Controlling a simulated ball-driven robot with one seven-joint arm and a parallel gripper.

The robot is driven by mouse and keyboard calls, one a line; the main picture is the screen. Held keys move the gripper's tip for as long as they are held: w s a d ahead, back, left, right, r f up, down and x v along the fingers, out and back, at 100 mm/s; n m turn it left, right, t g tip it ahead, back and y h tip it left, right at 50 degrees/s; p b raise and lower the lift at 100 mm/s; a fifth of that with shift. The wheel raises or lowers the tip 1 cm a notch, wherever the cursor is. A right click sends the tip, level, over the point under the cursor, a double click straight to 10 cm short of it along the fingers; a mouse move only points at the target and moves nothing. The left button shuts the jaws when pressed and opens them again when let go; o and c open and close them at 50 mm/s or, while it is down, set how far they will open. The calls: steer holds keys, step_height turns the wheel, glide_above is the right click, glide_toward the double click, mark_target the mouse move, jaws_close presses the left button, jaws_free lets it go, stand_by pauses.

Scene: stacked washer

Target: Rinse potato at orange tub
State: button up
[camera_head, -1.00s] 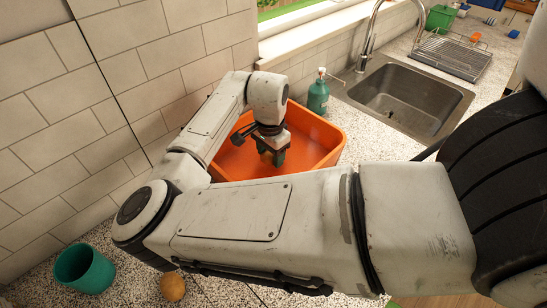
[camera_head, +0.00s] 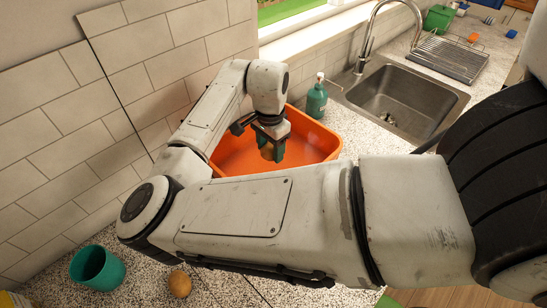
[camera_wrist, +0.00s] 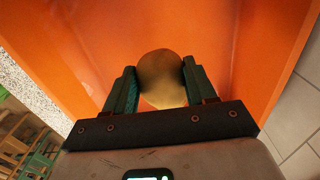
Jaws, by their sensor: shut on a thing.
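My gripper (camera_head: 271,148) is over the orange tub (camera_head: 315,145) on the counter, its fingers pointing down. In the wrist view my gripper (camera_wrist: 160,85) is shut on a round yellow-brown potato (camera_wrist: 162,72), with one green finger on each side. In the head view the held potato (camera_head: 267,151) shows only in part between the fingers. The orange tub wall (camera_wrist: 255,40) fills much of the wrist view behind it. My arm hides the near side of the tub. I cannot tell whether the tub holds water.
A second potato (camera_head: 180,284) and a teal cup (camera_head: 97,268) are on the counter at the lower left. A green soap bottle (camera_head: 316,97) stands right of the tub by the sink (camera_head: 405,95). A dish rack (camera_head: 452,58) is beyond. A tiled wall (camera_head: 60,170) closes the left side.

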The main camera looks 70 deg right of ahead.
mark_target(271, 146)
steer(key=shift+r, duration=3.7)
steer(key=shift+r, duration=2)
